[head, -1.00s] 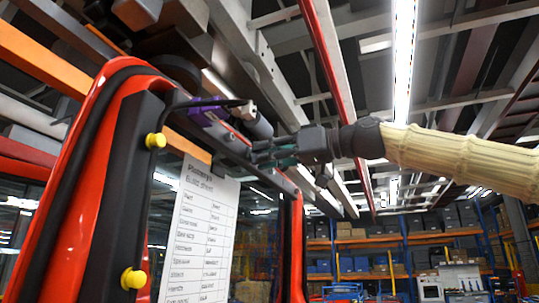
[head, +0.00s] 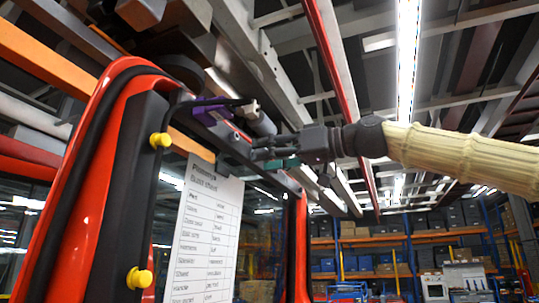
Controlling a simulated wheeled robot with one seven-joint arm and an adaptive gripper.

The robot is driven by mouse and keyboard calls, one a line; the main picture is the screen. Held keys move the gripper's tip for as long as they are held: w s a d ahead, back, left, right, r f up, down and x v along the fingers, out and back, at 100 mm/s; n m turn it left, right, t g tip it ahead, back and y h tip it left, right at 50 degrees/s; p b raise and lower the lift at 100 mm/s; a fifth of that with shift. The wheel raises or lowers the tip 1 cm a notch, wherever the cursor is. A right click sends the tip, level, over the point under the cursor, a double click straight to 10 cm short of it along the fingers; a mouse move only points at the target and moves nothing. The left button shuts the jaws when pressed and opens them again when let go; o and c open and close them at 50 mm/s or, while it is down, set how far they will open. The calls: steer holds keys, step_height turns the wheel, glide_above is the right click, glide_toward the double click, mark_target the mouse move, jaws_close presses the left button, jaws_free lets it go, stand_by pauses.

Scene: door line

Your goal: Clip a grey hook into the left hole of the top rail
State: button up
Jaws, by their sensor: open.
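The top rail (head: 262,170) is a dark bar across the top of the red door frame (head: 92,180). My gripper (head: 255,152) is at the end of the arm coming from the right. Its fingers point left, at the rail's middle, overlapping it in the picture; I cannot tell whether they touch. No hook shows between the fingers. A purple piece (head: 210,111) with a pale tip sits at the rail's left part, left of and above my fingers. I cannot make out a grey hook or the left hole clearly.
A white printed sheet (head: 205,235) hangs below the rail. Yellow knobs (head: 159,140) stick out from the dark left post. Overhead are beams and a bright lamp (head: 407,60). Shelves with boxes (head: 370,255) stand far behind. Space below my arm looks free.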

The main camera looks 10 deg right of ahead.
steer(key=v, duration=2.3)
steer(key=shift+d, duration=0.35)
steer(key=shift+s, duration=0.1)
stand_by(1.3)
